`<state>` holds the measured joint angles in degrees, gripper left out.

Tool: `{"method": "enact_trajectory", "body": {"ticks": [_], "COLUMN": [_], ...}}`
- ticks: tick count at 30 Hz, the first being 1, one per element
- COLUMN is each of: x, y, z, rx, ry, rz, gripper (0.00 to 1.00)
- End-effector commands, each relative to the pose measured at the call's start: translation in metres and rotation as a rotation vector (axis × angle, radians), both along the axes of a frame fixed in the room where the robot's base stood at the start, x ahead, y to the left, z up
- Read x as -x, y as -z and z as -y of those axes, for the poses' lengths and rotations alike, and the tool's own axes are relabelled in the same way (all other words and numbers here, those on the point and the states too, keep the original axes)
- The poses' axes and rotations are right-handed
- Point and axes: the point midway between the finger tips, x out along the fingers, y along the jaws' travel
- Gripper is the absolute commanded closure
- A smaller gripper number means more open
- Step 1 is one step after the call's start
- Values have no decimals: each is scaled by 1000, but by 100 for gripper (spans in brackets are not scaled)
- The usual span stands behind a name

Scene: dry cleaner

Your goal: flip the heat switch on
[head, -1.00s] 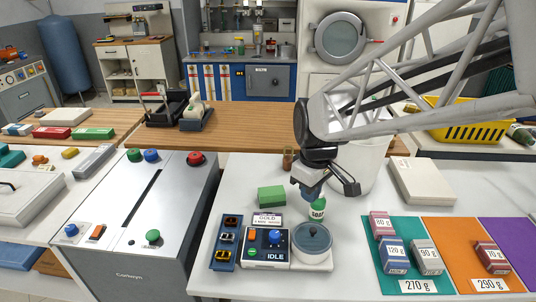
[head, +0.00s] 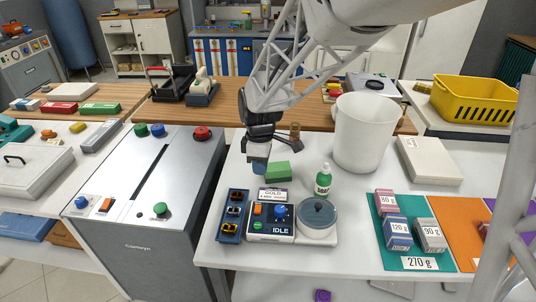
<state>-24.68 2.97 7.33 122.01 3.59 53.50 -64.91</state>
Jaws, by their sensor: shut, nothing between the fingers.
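A small control unit (head: 270,237) stands on the white table, with an orange rocker switch (head: 257,210), a blue knob (head: 280,212), a green button (head: 258,226) and a display reading IDLE. A sign reading GOLD stands at its back edge. A round lidded grey pot (head: 318,214) adjoins it on the right. Which way the orange switch is tipped is too small to tell. My gripper (head: 259,170) points down, shut and empty, above and behind the unit, apart from the switch.
A green block (head: 278,171) lies just right of my gripper. A green bottle (head: 323,181) stands behind the pot. A blue tray (head: 233,216) with several small pieces is left of the unit. A white bin (head: 364,132) and weight boxes (head: 398,233) are to the right.

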Motion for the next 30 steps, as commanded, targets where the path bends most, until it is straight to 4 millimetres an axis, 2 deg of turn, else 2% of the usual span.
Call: {"method": "enact_trajectory", "body": {"ticks": [6,22,30], "x": [-4,-4,-1], "y": [7,11,31], "z": [-11,-11,-11], "rx": [-1,-1,-1], "ry": [-44,-47,-47], "rz": [-9,-11,-12], "gripper": [100,100,100]}}
